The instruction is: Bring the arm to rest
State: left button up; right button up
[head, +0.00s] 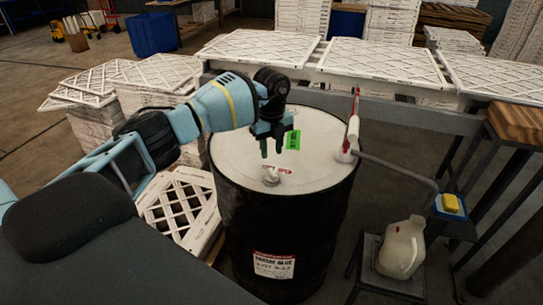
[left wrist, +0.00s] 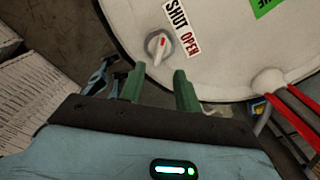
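My left arm reaches in from the left in the head view. Its gripper (head: 272,148) hangs above the lid of a black drum (head: 270,235), behind a small pale knob (head: 271,178). In the left wrist view the gripper's two green fingers (left wrist: 160,88) are apart with nothing between them. The knob (left wrist: 158,46) lies beyond the fingertips, with a red mark on it, beside a SHUT/OPEN label (left wrist: 182,28). The fingers appear clear of the knob. My right gripper is not in view.
A bench with flat filters (head: 385,60) runs behind the drum. Stacked filters (head: 180,210) stand left of it. A red-and-white upright piece (head: 353,125) rises at the lid's right edge. A jug (head: 402,247) and yellow-topped blue item (head: 450,204) stand at right.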

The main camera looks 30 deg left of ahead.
pick_arm(q)
jog(key=shift+r, duration=0.1)
dwell(0.4)
jog(key=d+f+h, duration=0.1)
jog(key=d, duration=0.1)
jog(key=s+d+f+m+h, duration=0.1)
jog(key=d+f, duration=0.1)
jog(key=d, duration=0.1)
jog(key=d+f, duration=0.2)
jog(key=shift+s+d+f+m+h, duration=0.15)
jog(key=shift+s+d+m+h, duration=0.2)
jog(key=shift+d+m+h, duration=0.05)
jog(key=s+d+f+n+t+h, duration=0.1)
jog(key=s+d+n+t+h, duration=0.15)
jog(key=s+d+h, duration=0.4)
jog(key=s+d+f+n+t+h, duration=0.1)
jog(key=s+d+f+t+h, duration=0.15)
jog(key=d, duration=0.65)
jog(key=s+d+n+t+h, duration=0.25)
jog(key=d+h, duration=0.25)
jog(key=d, duration=0.3)
jog(key=s+a+f+n+t+y, duration=0.1)
jog(key=s+a+f+n+y, duration=0.6)
jog(key=s, duration=0.4)
jog(key=s+a+f+n+t+y, duration=0.1)
jog(key=s+a+f+n+y, duration=0.7)
jog(key=s+a+f+n, duration=0.2)
jog(key=shift+s+f+n, duration=0.4)
jog(key=shift+s+f, duration=0.45)
jog(key=shift+s, duration=0.15)
